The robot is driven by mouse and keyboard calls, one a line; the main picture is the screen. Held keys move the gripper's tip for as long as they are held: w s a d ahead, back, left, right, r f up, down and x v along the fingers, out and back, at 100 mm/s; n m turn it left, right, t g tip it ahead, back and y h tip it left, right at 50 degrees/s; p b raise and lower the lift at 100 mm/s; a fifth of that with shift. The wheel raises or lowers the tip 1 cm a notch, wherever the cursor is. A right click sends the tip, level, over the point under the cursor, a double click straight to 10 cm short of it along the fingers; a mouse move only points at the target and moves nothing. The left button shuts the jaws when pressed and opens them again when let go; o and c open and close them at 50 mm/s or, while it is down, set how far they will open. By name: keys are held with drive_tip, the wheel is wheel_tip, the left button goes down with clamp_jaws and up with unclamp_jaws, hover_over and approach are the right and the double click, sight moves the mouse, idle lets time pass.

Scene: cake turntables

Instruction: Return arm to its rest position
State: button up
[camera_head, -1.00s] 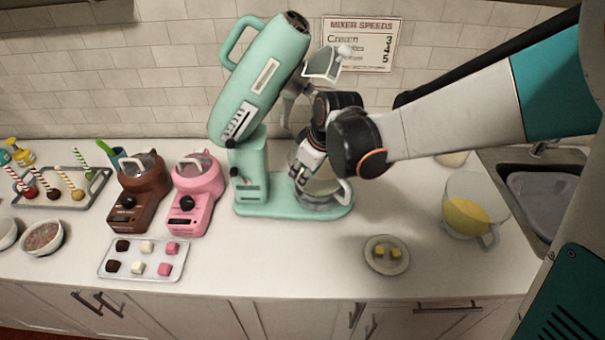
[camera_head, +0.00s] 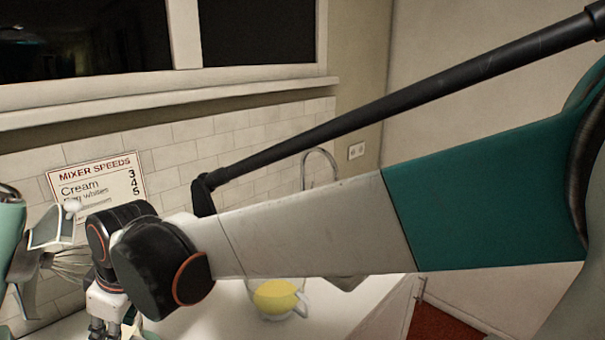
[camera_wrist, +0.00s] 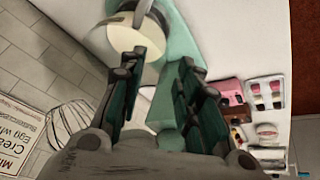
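My gripper (camera_head: 108,328) is at the lower left of the head view, cut off by the bottom edge. In the wrist view my gripper (camera_wrist: 160,85) has its two dark green fingers apart, with nothing held between them. The mint green mixer (camera_head: 10,240) shows only in part at the left edge of the head view, with its whisk (camera_head: 72,262) just left of my wrist. In the wrist view the mixing bowl (camera_wrist: 135,38) lies beyond the fingertips on the mint mixer base (camera_wrist: 182,42). I cannot tell whether a finger touches the bowl.
A clear jug with yellow contents (camera_head: 278,298) stands on the counter, below my arm in the picture. A mixer speeds sign (camera_head: 97,190) hangs on the tiled wall. A tap (camera_head: 320,160) rises behind my arm.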

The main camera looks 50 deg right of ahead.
drive_tip(key=s+d+f+m+t+h+b, duration=0.1)
drive_tip(key=s+d+f+m+b, duration=0.1)
drive_tip(key=s+d+m, duration=0.2)
drive_tip(key=s+d+f+m+t+h+b, duration=0.1)
drive_tip(key=s+d+f+m+b, duration=0.1)
drive_tip(key=s+d, duration=0.5)
drive_tip(key=s+f+m, duration=0.1)
drive_tip(key=s+m, duration=0.1)
drive_tip(key=s, duration=0.1)
drive_tip(key=shift+d+f, duration=0.15)
drive_tip(key=shift+f, duration=0.1)
